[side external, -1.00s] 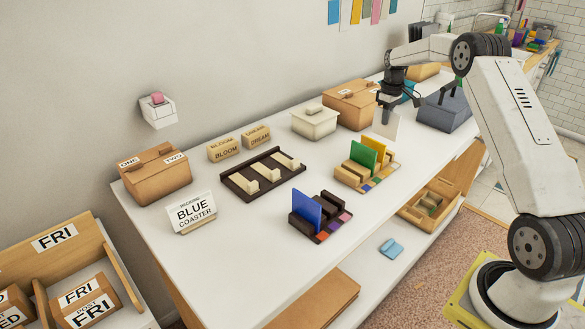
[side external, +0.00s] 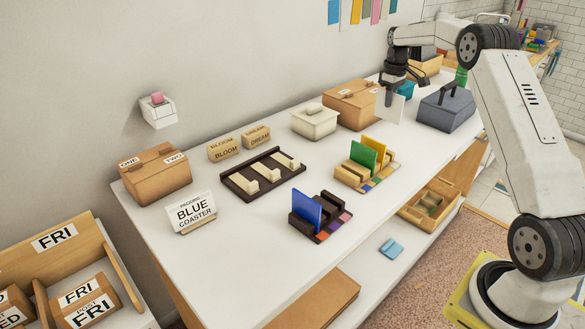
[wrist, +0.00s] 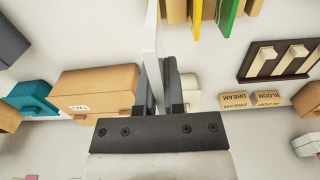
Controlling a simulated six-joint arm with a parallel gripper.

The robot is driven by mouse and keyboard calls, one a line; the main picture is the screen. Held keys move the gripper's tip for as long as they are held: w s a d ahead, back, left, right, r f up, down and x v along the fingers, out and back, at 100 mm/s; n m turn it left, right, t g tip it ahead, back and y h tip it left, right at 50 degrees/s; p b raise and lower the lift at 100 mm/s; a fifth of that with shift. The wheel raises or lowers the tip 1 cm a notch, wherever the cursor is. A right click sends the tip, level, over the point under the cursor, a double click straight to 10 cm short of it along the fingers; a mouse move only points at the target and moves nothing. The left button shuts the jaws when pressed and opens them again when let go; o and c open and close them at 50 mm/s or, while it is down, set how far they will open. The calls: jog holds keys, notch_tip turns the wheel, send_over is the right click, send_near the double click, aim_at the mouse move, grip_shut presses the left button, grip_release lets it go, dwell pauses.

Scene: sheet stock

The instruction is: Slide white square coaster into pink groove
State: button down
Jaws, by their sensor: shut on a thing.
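My gripper (side external: 389,98) is shut on the white square coaster (side external: 396,108) and holds it upright above the back right of the table. The coaster shows nearly edge-on between the fingers in the wrist view (wrist: 152,45). A dark slotted rack (side external: 322,218) stands near the front edge with a blue coaster (side external: 306,210) upright in its left end. Small coloured patches line its front; one near the right end looks pink (side external: 345,216). A light wooden rack (side external: 352,178) holds a green coaster (side external: 364,153) and a yellow coaster (side external: 380,148), with coloured patches along its front.
A brown box (side external: 350,105), a white lidded box (side external: 314,122) and a grey box (side external: 446,108) stand near my gripper. A dark tray with pale bars (side external: 262,174) lies farther left, near a "BLUE COASTER" sign (side external: 192,212). The table between the racks is clear.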

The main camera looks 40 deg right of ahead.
notch_tip(320, 180, up, 3)
jog(key=shift+f, duration=0.2)
jog(key=s+a, duration=0.2)
jog(key=a, duration=1.3)
jog(key=s+a, duration=0.2)
jog(key=a, duration=1.3)
jog(key=shift+w+d+f, duration=0.1)
jog(key=shift+d+f, duration=0.05)
jog(key=shift+f, duration=2.45)
jog(key=shift+f, duration=0.15)
jog(key=shift+f, duration=4.5)
jog(key=shift+f, duration=1)
